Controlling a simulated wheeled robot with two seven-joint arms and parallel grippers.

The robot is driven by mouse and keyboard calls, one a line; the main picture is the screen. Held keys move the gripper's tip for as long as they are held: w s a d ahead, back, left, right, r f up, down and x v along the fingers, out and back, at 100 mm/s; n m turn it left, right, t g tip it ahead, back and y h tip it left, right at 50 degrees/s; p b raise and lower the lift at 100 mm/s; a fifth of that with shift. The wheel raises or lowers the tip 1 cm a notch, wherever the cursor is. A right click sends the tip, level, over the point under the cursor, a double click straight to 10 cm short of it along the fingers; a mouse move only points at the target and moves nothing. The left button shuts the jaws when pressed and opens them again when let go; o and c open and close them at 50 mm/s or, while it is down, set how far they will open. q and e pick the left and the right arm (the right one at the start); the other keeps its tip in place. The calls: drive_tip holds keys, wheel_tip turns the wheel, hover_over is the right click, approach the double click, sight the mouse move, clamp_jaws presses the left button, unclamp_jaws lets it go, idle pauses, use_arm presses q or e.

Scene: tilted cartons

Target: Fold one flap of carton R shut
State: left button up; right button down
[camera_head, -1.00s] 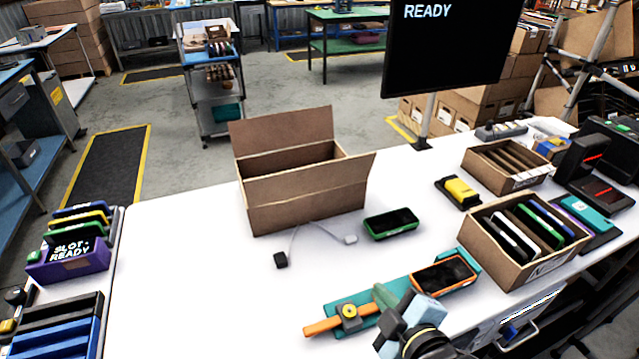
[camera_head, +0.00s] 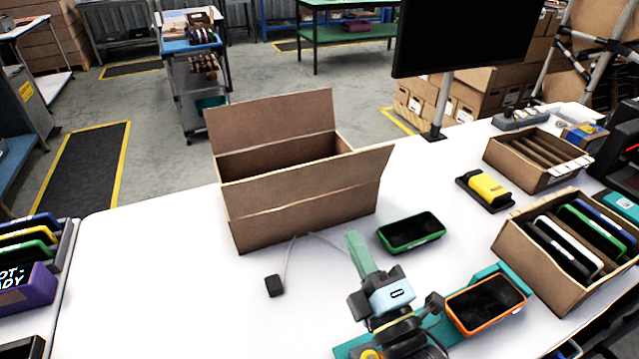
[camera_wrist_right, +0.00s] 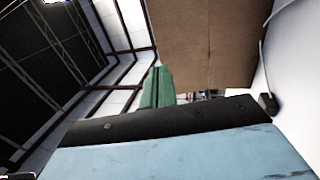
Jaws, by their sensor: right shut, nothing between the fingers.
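Carton R, which I take to be the open brown carton (camera_head: 300,211), stands on the white table in the head view. Its far flap stands up, and its near flap (camera_head: 310,180) leans outward toward me. My right gripper (camera_head: 358,245) is in front of the carton's lower right part, with its green fingers together and empty. The wrist view shows the green fingers (camera_wrist_right: 157,88) beside a brown cardboard face (camera_wrist_right: 208,45). I cannot tell whether they touch it. My left gripper is not in view.
A green-framed device (camera_head: 411,232) lies right of my right gripper. An orange-framed device (camera_head: 485,302) sits on a teal holder. A black plug (camera_head: 274,286) with a cable lies before the carton. Boxes of devices (camera_head: 510,245) stand at right. The table's left front is clear.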

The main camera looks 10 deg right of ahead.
sight(316, 166)
drive_tip(key=x, duration=1.3)
drive_tip(key=shift+w+r, duration=0.2)
drive_tip(key=shift+w, duration=0.15)
